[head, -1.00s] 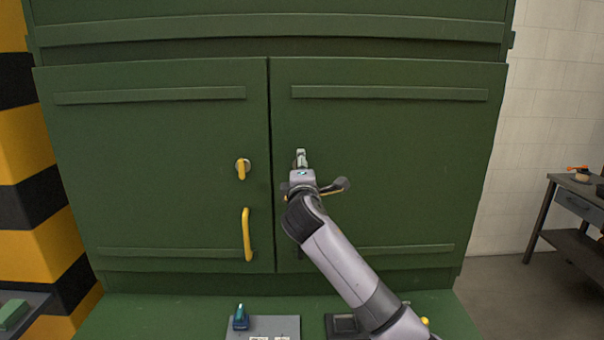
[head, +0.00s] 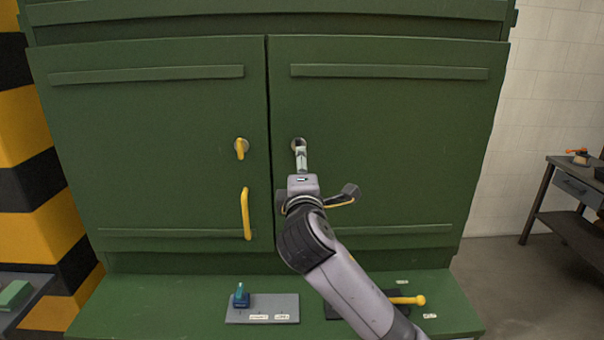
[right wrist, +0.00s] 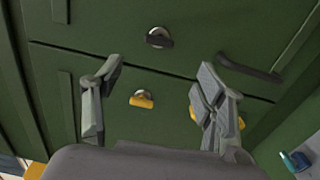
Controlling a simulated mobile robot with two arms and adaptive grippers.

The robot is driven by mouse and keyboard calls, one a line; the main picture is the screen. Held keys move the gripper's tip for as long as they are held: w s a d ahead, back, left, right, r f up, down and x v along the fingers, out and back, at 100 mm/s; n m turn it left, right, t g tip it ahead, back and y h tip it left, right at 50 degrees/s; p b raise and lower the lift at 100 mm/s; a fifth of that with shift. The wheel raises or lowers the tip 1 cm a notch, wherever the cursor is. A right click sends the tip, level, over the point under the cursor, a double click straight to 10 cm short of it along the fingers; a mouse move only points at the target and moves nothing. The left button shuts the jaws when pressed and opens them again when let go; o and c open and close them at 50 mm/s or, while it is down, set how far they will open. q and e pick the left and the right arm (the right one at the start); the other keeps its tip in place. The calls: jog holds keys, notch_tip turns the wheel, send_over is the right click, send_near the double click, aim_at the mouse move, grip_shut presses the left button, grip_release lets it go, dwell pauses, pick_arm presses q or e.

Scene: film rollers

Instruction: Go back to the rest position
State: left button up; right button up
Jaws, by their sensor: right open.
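My right gripper (head: 302,172) is in front of the right door (head: 400,150) of the green cabinet, its arm coming from below right in the head view. Its two fingers are spread and empty in the right wrist view (right wrist: 153,95). The door's dark knob (right wrist: 158,38) and dark handle (right wrist: 250,70) show beyond the fingers, not gripped. In the head view the gripper covers most of them. My left gripper is in neither view.
The left door has a yellow knob (head: 241,149) and yellow handle (head: 246,213). Both doors look shut. A ledge below holds a grey plate (head: 262,309), a blue-teal switch (head: 240,296) and a yellow-ended lever (head: 408,300). A side table (head: 575,187) stands right.

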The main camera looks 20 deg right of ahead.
dwell(0.3)
jog(key=s+f+m+g+y, duration=0.15)
jog(key=s+f, duration=0.25)
jog(key=f, duration=0.4)
jog(key=s+f+m+g+y, duration=0.1)
jog(key=s+f+m+g, duration=0.3)
jog(key=f, duration=0.5)
jog(key=s+f+m+g+y, duration=0.1)
jog(key=s+f, duration=0.4)
jog(key=f, duration=0.3)
jog(key=s+f+m+g+y, duration=0.1)
jog(key=s+f+m+g, duration=0.1)
jog(key=s+f, duration=0.5)
jog(key=s+d+f+m+g, duration=0.1)
jog(key=s+f+m+g, duration=0.2)
jog(key=s, duration=0.7)
jog(key=s+f+m+g+y, duration=0.15)
jog(key=s+f, duration=0.25)
jog(key=s, duration=0.5)
notch_tip(320, 180, down, 29)
jog(key=s+g+b, duration=0.2)
jog(key=s+d+f+g+h+b, duration=0.1)
jog(key=s+d+f, duration=0.2)
jog(key=s+f, duration=1.3)
jog(key=shift+s+f, duration=0.3)
jog(key=shift+f, duration=0.2)
